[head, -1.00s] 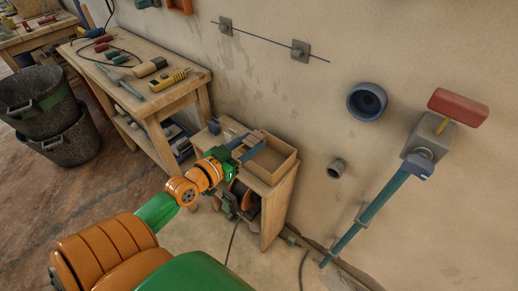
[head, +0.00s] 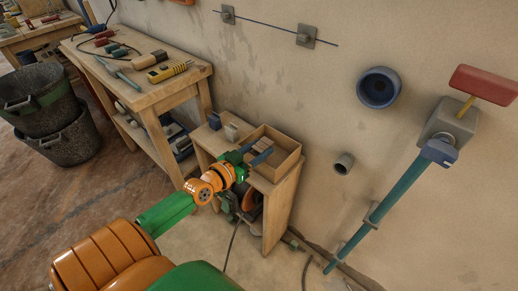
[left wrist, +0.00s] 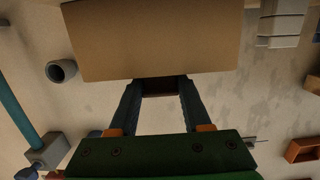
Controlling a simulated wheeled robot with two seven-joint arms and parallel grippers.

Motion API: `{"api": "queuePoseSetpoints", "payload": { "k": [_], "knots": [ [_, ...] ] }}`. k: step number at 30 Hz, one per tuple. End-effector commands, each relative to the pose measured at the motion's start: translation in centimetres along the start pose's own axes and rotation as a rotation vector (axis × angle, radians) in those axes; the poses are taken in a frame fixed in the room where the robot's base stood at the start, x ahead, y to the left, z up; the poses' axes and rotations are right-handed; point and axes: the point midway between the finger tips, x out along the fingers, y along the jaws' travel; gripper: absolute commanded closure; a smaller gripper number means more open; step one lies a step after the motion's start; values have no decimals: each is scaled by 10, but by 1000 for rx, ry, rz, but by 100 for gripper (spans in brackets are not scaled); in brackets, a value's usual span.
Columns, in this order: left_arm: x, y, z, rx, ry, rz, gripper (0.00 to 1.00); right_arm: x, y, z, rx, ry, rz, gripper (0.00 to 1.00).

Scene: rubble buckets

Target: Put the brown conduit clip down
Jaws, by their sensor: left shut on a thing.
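My left gripper (head: 262,152) is at the open tan box (head: 286,161) on the small wooden stand, its fingers at the box's near left side. In the left wrist view the two fingers (left wrist: 160,92) are shut on a small dark brown piece, the brown conduit clip (left wrist: 160,88), between their tips. The clip is mostly hidden behind the box wall (left wrist: 150,40), and I cannot make it out in the head view. Whether it touches the box floor cannot be told. My right gripper is in neither view.
A pale block (head: 232,131) and a small blue-grey block (head: 214,121) stand left of the box. The wall behind carries a round blue fitting (head: 378,87), a short grey pipe stub (head: 343,163) and a teal pipe (head: 393,195). A workbench (head: 150,95) with tools is at left.

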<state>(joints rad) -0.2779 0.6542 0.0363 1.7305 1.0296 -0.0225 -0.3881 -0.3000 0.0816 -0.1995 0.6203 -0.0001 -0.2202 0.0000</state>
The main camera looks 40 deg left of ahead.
Motion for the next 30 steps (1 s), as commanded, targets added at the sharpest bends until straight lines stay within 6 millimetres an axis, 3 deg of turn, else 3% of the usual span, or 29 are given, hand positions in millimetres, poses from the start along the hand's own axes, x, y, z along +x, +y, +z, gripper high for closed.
{"api": "queuePoseSetpoints", "payload": {
  "k": [5,6,9,17,22,30],
  "knots": [
    [0,0,3,0,1,0,100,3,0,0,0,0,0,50],
    [0,0,3,0,0,0,44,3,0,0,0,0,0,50],
    [0,0,3,0,0,0,22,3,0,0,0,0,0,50],
    [0,0,2,0,0,0,22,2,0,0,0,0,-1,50],
    [-5,0,-13,0,-3,1,22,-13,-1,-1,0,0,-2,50],
    [-70,1,-8,2,-9,3,22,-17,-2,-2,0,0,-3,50]
  ]
}}
